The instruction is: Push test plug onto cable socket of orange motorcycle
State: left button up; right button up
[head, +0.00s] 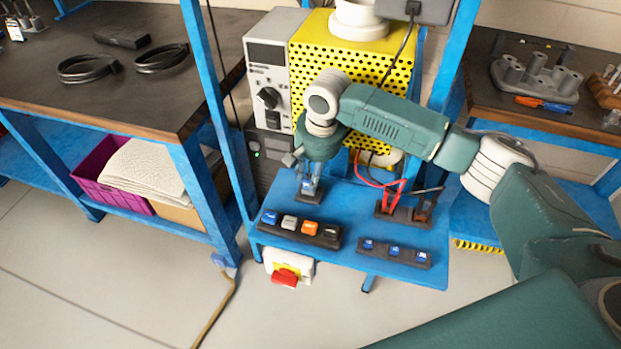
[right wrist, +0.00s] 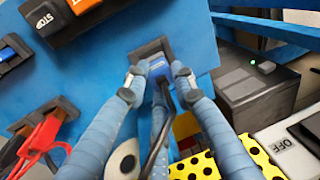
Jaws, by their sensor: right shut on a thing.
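A small blue test plug (right wrist: 160,68) with a dark cable stands at a dark block (right wrist: 148,47) on the blue shelf. My right gripper (right wrist: 158,80) is shut on the plug, one finger at each side. In the head view my right gripper (head: 309,178) points down at the shelf, and the plug (head: 309,187) shows small beneath it. I cannot tell whether the plug still sits in its block (head: 308,197) or is just above it. The orange motorcycle and its cable socket are not in view. My left gripper is not in view.
A strip of coloured buttons (head: 293,235) and a strip with blue parts (head: 384,257) lie at the shelf's front. Red and black clips (head: 393,207) stand right of the gripper. A yellow perforated box (head: 360,48) and a grey unit (head: 268,85) stand behind.

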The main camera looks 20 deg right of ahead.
notch_tip(320, 180, up, 19)
jog(key=shift+b, duration=0.35)
dwell(0.6)
